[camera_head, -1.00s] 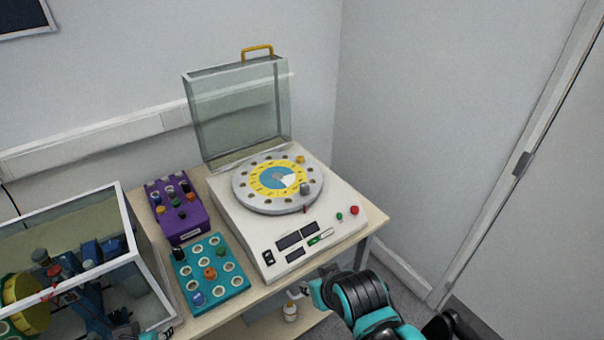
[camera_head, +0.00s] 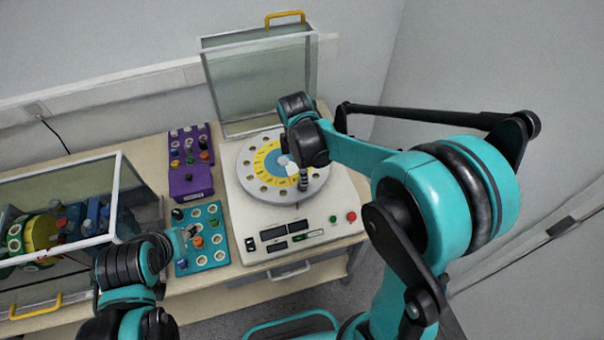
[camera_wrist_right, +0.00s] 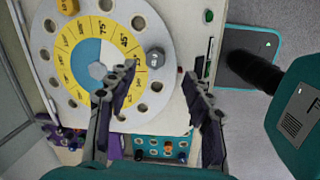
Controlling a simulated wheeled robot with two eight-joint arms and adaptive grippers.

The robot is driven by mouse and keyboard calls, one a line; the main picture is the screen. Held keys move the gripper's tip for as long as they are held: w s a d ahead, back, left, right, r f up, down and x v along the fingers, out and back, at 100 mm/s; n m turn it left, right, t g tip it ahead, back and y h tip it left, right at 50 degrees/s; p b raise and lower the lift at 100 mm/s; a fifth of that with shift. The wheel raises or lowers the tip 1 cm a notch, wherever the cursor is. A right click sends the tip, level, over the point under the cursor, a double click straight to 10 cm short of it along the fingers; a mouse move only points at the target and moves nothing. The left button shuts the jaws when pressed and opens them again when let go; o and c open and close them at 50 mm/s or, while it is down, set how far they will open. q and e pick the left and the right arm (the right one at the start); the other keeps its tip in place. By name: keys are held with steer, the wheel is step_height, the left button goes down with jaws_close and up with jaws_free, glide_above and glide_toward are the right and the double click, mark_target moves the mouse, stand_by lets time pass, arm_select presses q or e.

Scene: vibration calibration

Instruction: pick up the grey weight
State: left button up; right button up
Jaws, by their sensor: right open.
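The grey weight (camera_wrist_right: 155,58) sits on the rim of the round disc (camera_wrist_right: 178,75), just ahead of my right gripper. In the right wrist view, my right gripper (camera_wrist_right: 158,80) is open, with its fingers apart and nothing between the tips. The weight lies just beyond the gap between them. In the head view, my right gripper (camera_head: 303,180) is over the front right of the disc, and the weight cannot be made out behind it. My left gripper (camera_head: 190,233) is low over the teal rack; its fingers are too small to judge.
The disc is on a white machine (camera_head: 240,220) with a raised clear cover (camera_head: 258,85) behind it. A purple rack (camera_head: 190,185) and the teal rack (camera_head: 215,258) with coloured pieces stand left of it. A glazed case (camera_head: 130,190) is farther left.

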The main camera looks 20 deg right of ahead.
steer(key=shift+w+a+f+n+g+p, duration=0.15)
steer(key=shift+w+f+n+p, duration=0.15)
steer(key=shift+w+n, duration=0.2)
steer(key=shift+w+f+n+g+p, duration=0.15)
steer(key=shift+w+n+p, duration=0.15)
steer(key=shift+n, duration=0.2)
steer(key=shift+w+f, duration=0.15)
steer(key=shift+f, duration=0.2)
steer(key=f, duration=0.2)
steer(key=f+b, duration=0.1)
steer(key=f, duration=0.4)
steer(key=shift+d+f+b, duration=0.3)
arm_select(q)
steer(key=shift+d+r, duration=0.1)
steer(key=shift+r, duration=0.2)
arm_select(e)
steer(key=c, duration=1.1)
